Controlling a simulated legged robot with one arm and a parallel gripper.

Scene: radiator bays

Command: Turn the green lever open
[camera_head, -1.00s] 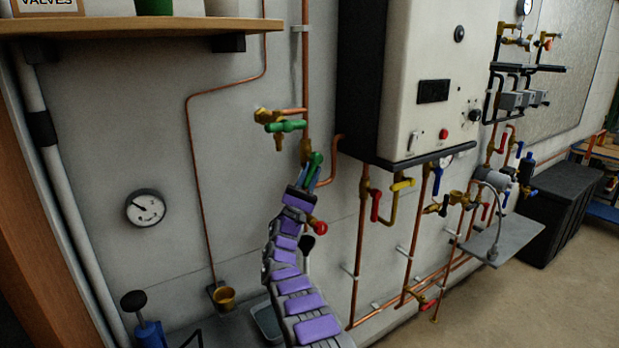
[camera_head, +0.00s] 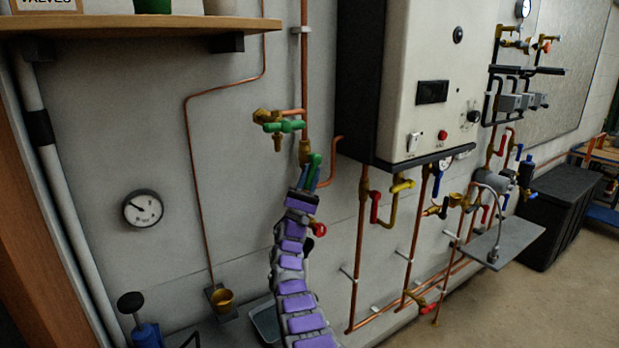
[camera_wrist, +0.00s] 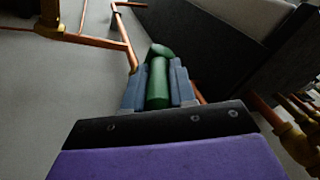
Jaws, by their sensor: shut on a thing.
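A green lever (camera_head: 314,167) stands roughly upright in front of the wall, just below a brass fitting (camera_head: 305,151) on the vertical copper pipe. My gripper (camera_head: 309,180) is shut on it. In the wrist view the green lever (camera_wrist: 158,82) lies between the two grey-blue fingers of my gripper (camera_wrist: 159,90), with its rounded tip beyond them. Where this lever joins its valve is hidden. A second green lever (camera_head: 285,126) lies about level on a brass tap (camera_head: 266,115) up and to the left, apart from my gripper.
A white boiler (camera_head: 432,80) with a dark side hangs close on the right. A wooden shelf (camera_head: 140,24) juts out at upper left. A red knob (camera_head: 319,229) shows beside my arm. A gauge (camera_head: 142,208) is on the wall at left. Red and yellow valve handles are below the boiler.

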